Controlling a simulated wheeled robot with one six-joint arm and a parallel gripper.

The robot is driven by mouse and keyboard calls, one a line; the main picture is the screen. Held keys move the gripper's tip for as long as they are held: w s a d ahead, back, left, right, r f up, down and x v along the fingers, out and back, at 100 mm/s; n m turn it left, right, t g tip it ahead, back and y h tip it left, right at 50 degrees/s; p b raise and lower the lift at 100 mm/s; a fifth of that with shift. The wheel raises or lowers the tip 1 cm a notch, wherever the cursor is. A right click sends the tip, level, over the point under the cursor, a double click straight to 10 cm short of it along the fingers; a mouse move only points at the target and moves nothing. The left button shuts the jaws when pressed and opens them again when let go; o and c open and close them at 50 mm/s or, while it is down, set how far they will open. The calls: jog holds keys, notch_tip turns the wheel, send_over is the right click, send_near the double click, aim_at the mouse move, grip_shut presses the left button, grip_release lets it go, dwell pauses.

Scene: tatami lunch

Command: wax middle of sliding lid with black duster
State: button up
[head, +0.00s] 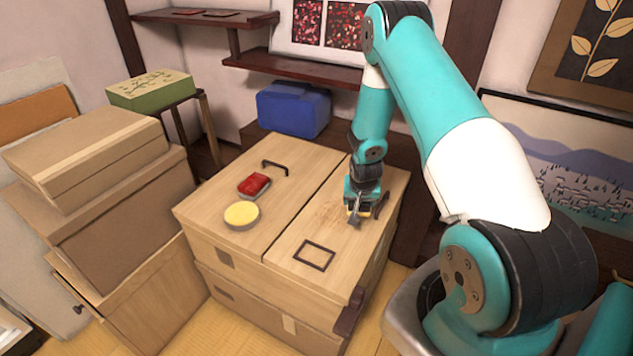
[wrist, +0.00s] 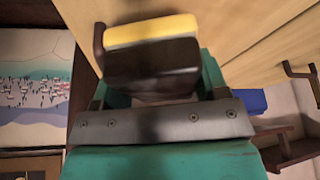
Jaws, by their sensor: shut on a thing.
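My gripper (head: 357,212) is low over the right wooden lid panel (head: 335,235) of the chest, near its back part. It is shut on the black duster (wrist: 152,62), a dark block with a yellow pad (wrist: 152,29) on its far side in the wrist view. In the head view the duster is small and mostly hidden by the gripper. I cannot tell whether the pad touches the wood. A faint brown smear (head: 325,212) lies on the panel left of the gripper. A dark square outline (head: 314,255) lies nearer the front.
The left panel (head: 225,190) bears a round yellow-topped tin (head: 242,215), a red-topped block (head: 254,185) and a dark handle (head: 275,167). Cardboard boxes (head: 100,200) stand at left. A blue box (head: 293,108) is behind the chest.

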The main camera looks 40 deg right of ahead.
jog(key=shift+r+p, duration=1.45)
jog(key=shift+r, duration=0.85)
